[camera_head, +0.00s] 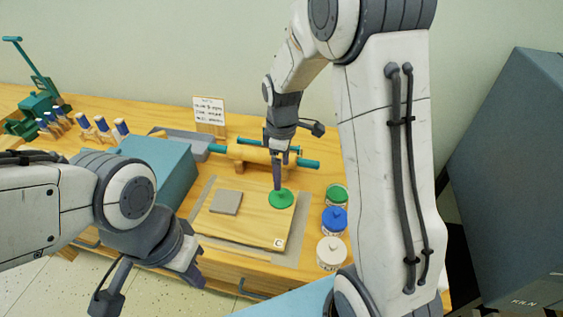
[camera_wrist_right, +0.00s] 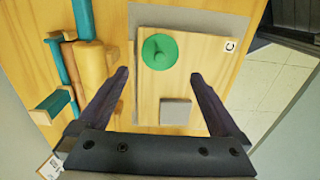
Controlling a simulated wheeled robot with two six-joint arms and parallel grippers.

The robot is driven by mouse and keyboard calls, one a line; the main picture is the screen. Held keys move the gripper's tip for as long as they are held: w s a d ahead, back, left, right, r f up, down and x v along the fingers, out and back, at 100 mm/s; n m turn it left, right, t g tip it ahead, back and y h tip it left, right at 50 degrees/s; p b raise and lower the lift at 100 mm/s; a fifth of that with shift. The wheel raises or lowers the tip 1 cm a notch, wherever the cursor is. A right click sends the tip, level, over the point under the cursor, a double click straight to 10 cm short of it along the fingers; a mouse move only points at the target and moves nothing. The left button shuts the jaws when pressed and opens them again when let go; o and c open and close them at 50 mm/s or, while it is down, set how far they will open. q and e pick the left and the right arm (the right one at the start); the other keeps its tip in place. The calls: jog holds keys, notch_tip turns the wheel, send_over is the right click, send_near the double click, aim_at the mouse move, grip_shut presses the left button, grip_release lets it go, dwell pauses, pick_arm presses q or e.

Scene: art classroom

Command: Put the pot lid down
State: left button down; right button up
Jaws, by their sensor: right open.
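The green pot lid (camera_head: 281,199) lies flat, knob up, on the pale wooden board (camera_head: 232,226). It also shows near the top of the right wrist view (camera_wrist_right: 159,52). My right gripper (camera_head: 277,186) is above the lid; in the right wrist view its fingers (camera_wrist_right: 160,75) are spread wide with nothing between them. The green pot (camera_head: 337,193) stands right of the board and shows green at its top, with no knob visible. My left gripper (camera_head: 193,278) hangs at the lower left, away from the lid; its finger gap is hidden.
A blue-lidded pot (camera_head: 334,219) and a white-lidded pot (camera_head: 331,252) stand in front of the green pot. A grey square (camera_head: 226,202) lies on the board. A wooden roller (camera_head: 262,154) with teal handles is behind. A blue box (camera_head: 165,165) stands left.

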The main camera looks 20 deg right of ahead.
jog(key=s+a+r+m, duration=0.2)
jog(key=s+a+r, duration=0.5)
jog(key=s+a, duration=0.4)
jog(key=s+a+r+m+y, duration=0.1)
jog(key=s+a+m, duration=0.1)
jog(key=s, duration=1)
jog(key=shift+s+a, duration=0.4)
jog(key=shift+a, duration=0.2)
